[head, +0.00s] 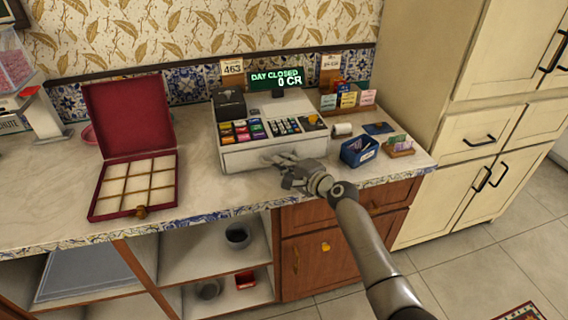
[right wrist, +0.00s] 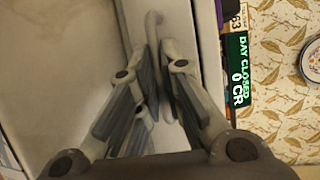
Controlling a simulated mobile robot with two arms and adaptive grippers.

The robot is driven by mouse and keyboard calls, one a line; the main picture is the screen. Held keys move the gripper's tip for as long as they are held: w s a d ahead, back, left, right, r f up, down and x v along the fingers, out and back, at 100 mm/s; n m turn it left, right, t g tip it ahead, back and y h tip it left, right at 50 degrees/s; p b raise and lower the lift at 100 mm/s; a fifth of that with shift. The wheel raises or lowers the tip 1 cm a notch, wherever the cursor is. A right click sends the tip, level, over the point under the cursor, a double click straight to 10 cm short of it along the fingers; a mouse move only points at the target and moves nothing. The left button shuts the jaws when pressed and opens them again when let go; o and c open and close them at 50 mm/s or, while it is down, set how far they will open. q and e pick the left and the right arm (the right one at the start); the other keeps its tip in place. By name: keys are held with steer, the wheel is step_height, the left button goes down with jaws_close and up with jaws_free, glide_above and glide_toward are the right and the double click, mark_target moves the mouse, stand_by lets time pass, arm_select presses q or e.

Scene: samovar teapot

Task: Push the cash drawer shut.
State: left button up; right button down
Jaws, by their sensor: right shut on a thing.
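The cash register (head: 272,120) stands on the counter, and its green display reads "DAY CLOSED 0 CR". The cash drawer (head: 240,160) is its pale lower front. No open drawer interior shows in the head view, and the front looks about flush with the body. My right gripper (head: 287,172) is at the drawer front, its fingers shut on the curved drawer handle. In the right wrist view, the handle (right wrist: 153,22) runs down between the fingers, which hide its lower part. My left gripper is in neither view.
An open red box with a divided tray (head: 97,206) stands to the left. A blue bin (head: 359,152), a paper roll (head: 342,129) and card holders are to the right. Open shelves and wooden doors lie below the counter edge. Bare counter lies between box and register.

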steer(key=shift+w+r, duration=0.15)
steer(key=shift+r, duration=0.1)
steer(key=c, duration=1.6)
jaws_free()
steer(key=shift+w+f, duration=0.1)
steer(key=shift+f, duration=0.05)
steer(key=shift+o, duration=0.2)
steer(key=v, duration=1.2)
steer(key=shift+f, duration=0.1)
